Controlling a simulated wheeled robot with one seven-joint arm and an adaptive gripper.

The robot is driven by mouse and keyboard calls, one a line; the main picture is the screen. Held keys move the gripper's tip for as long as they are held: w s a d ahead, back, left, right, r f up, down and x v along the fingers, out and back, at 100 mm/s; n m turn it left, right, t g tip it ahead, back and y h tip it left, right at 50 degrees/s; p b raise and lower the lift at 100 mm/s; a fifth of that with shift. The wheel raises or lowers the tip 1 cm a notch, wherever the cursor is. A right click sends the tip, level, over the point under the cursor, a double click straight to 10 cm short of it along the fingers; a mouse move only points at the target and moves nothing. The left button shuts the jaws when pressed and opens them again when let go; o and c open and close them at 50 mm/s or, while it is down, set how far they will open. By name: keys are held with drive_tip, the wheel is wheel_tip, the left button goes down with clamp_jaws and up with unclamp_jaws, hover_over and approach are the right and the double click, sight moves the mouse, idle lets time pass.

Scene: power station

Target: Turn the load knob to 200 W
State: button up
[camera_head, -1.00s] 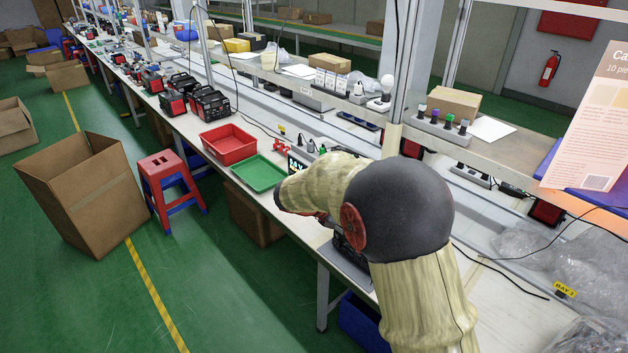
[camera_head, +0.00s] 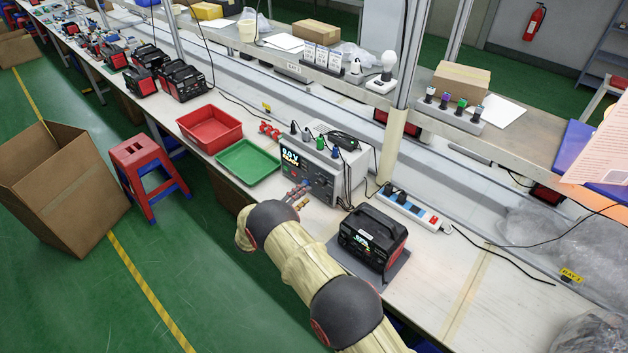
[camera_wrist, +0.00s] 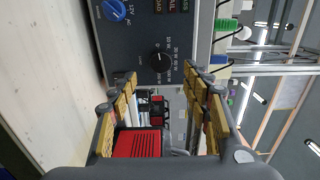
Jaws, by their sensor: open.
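The grey test unit (camera_head: 312,178) stands on the bench in the head view, with a lit display and several knobs on its front. In the wrist view its dark panel (camera_wrist: 135,60) fills the upper middle. The black load knob (camera_wrist: 160,63) shows there with watt labels beside it; its exact pointer setting is too small to read. A blue knob (camera_wrist: 113,11) sits to its upper left. My gripper (camera_wrist: 163,82) is open and empty, its two yellow-padded fingers pointing toward the panel on either side of the load knob, apparently apart from it. In the head view, its fingertips (camera_head: 299,193) are close to the unit's front.
A black power station (camera_head: 372,238) stands on a grey stand right of my arm. A green tray (camera_head: 247,168) and a red tray (camera_head: 209,128) lie left of the unit. A power strip (camera_head: 410,207) and cables lie behind. The front right benchtop is mostly clear.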

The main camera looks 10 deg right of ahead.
sight(319, 184)
drive_tip(key=x, duration=0.7)
drive_tip(key=shift+w+d, duration=0.15)
drive_tip(key=shift+d, duration=0.1)
drive_tip(key=c, duration=1.1)
drive_tip(key=shift+c, duration=0.3)
